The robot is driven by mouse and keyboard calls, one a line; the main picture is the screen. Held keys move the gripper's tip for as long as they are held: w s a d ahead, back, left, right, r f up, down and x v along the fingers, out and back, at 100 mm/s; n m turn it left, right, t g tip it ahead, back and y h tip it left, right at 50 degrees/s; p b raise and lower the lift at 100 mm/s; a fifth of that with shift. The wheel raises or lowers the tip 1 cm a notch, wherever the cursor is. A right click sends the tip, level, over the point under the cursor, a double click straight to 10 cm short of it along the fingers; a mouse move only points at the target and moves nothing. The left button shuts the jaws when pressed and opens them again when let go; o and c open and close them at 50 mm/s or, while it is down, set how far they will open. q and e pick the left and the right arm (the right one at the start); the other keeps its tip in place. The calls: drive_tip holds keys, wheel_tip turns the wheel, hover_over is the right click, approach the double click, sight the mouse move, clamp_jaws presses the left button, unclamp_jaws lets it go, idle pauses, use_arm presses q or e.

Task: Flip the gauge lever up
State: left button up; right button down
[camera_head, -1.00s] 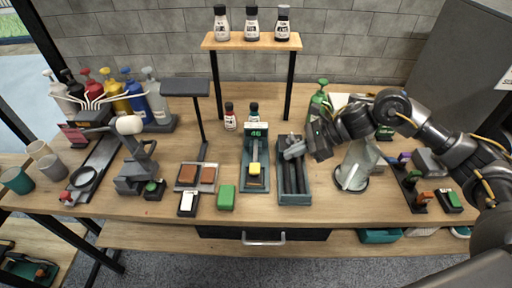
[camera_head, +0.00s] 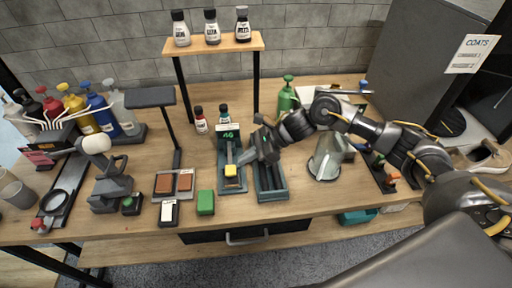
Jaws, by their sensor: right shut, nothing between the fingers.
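The gauge (camera_head: 222,173) is a dark green upright unit on the table with a lit green display at its top and a yellow block (camera_head: 231,170) low on its front. I cannot clearly make out which part is its lever. My right gripper (camera_head: 247,156) is shut and empty. It is just right of the gauge, close to its right edge and over the back of the grey-green tray; I cannot tell whether it touches. My left gripper is not in view.
The grey-green tray (camera_head: 271,194) stands right of the gauge. A clear conical vessel (camera_head: 326,158) and a green bottle (camera_head: 287,98) are farther right. A green block (camera_head: 205,202) and brown pads (camera_head: 164,184) lie left. A wooden shelf (camera_head: 212,45) with bottles rises behind.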

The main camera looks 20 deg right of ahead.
sight(230, 160)
drive_tip(key=shift+p+x, duration=0.3)
drive_tip(key=shift+x, duration=1.15)
